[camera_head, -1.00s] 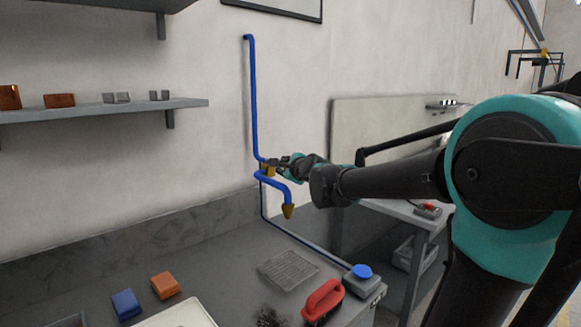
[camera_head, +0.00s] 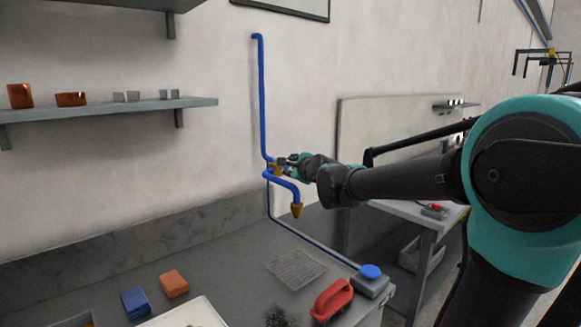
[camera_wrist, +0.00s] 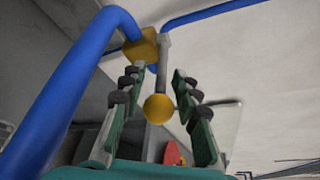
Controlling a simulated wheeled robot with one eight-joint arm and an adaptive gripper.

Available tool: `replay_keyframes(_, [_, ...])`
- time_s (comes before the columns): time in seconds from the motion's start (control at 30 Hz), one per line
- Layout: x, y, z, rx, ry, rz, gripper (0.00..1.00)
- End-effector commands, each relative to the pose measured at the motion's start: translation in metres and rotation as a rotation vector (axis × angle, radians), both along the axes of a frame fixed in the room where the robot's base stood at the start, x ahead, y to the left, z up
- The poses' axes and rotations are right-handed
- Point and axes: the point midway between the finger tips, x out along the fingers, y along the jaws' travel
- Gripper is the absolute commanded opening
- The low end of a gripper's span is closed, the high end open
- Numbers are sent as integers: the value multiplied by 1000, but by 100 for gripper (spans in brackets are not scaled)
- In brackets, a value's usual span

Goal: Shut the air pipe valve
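The blue air pipe (camera_head: 262,100) runs down the wall and bends out to a brass-coloured nozzle (camera_head: 296,210). The yellow valve body (camera_head: 276,170) sits at the bend; it also shows in the wrist view (camera_wrist: 141,48). A grey valve lever (camera_wrist: 163,62) ends in a yellow ball knob (camera_wrist: 158,107). My gripper (camera_head: 286,162) is at the valve, partly covering it in the head view. In the wrist view its two fingers stand apart, open, with the lever and knob between them. Gaps show on both sides of the knob.
Below is a grey bench with a red-handled brush (camera_head: 332,298), a box with a blue button (camera_head: 370,272), a blue block (camera_head: 135,303) and an orange block (camera_head: 174,283). A shelf (camera_head: 100,107) with small parts is at the left. A whitish panel (camera_head: 390,125) stands behind my arm.

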Motion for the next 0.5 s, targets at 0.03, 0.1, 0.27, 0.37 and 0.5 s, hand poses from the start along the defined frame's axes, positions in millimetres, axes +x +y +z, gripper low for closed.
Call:
replay_keyframes(0.03, [0,0,0,0,0,0,31])
replay_keyframes(0.1, [-1,-1,0,0,0,0,31])
replay_keyframes(0.27, [-11,-4,3,0,0,0,31])
replay_keyframes(0.37, [-23,-9,5,0,0,0,31])
replay_keyframes(0.5, [-43,-17,10,0,0,0,31])
